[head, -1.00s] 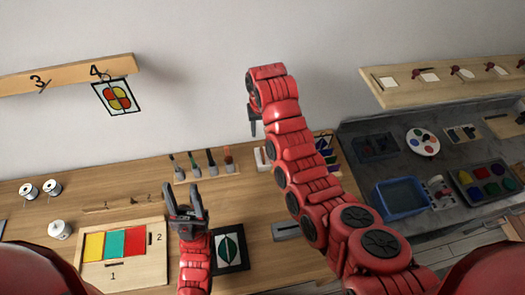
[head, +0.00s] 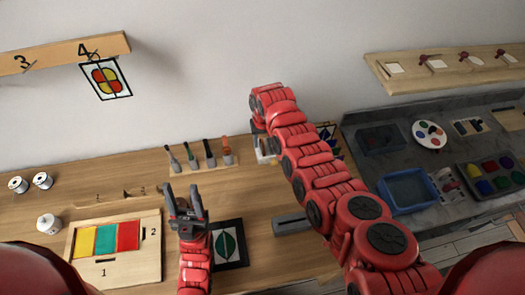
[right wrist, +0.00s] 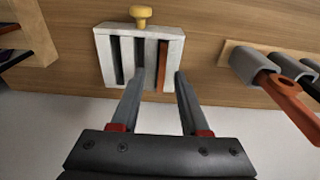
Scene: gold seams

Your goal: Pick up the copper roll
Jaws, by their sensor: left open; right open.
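A white slotted holder (right wrist: 103,60) with a yellow knob stands on the table in the right wrist view; it also shows partly in the head view (head: 264,147). Its rightmost slot holds a copper-brown piece (right wrist: 162,62), seen edge-on, which looks like the copper roll; I cannot see its full shape. My right gripper (right wrist: 159,75) is open and empty, its fingertips in front of the holder near that slot; I cannot tell the remaining gap. The right arm hides most of this hand in the head view. My left gripper (head: 182,190) is open and empty over the table.
A row of brushes or tools (head: 210,152) stands left of the holder; a clip with an orange-red handle (right wrist: 290,100) shows close on the right. White spools (head: 49,224), a coloured-panel board (head: 150,262), and a blue tray (head: 405,204) on the grey counter lie around.

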